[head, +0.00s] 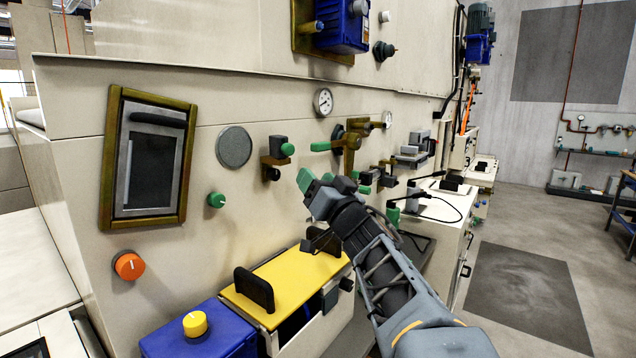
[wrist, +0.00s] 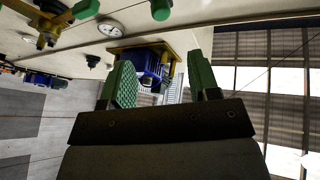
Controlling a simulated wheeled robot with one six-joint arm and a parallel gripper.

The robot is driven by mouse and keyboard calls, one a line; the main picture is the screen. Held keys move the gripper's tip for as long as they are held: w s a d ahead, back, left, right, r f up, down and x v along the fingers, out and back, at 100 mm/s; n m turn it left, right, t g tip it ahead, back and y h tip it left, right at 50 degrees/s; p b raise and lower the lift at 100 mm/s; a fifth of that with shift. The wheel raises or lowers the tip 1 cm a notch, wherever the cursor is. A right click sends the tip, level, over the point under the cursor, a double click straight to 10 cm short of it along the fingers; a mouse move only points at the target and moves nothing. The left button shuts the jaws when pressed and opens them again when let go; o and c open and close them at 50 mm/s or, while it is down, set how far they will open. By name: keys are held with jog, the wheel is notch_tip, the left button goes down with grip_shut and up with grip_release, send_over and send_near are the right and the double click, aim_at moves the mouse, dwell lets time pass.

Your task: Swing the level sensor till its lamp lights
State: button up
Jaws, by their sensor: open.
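A small dark sensor-like body with a green end (head: 278,150) sits on a brass bracket on the cream machine wall, left of the pressure gauge in the head view. It may be the level sensor; I cannot tell for certain, and no lit lamp is clear on it. My gripper (head: 325,182) is in front of the wall, to the lower right of that body and apart from it. In the wrist view my gripper (wrist: 162,84) has its two green fingers spread, with nothing held between them. A blue motor (wrist: 153,66) shows beyond the fingers.
A brass valve with a green handle (head: 350,146) projects from the wall just above my gripper. An orange knob (head: 129,265) is at left. Open floor lies at right.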

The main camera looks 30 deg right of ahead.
notch_tip(320, 180, up, 5)
jog(key=d+m+h+p, duration=0.2)
jog(key=p, duration=0.3)
jog(key=s+d+r+m+g+h+p, duration=0.1)
jog(key=s+d+m+g+h+p, duration=0.15)
jog(key=d+m+h, duration=0.8)
jog(key=m+g+y+p, duration=0.2)
jog(key=m+y+p, duration=0.3)
jog(key=m+y, duration=0.95)
send_near(290, 149)
jog(key=shift+m+h, duration=0.3)
jog(key=shift+h, duration=0.2)
jog(key=w+p, duration=0.1)
jog(key=w, duration=0.3)
jog(key=w+a+p, duration=0.1)
jog(key=w, duration=0.3)
jog(key=w+a+p, duration=0.1)
jog(key=w, duration=0.3)
jog(key=shift+w+a, duration=0.1)
jog(key=shift+w, duration=0.25)
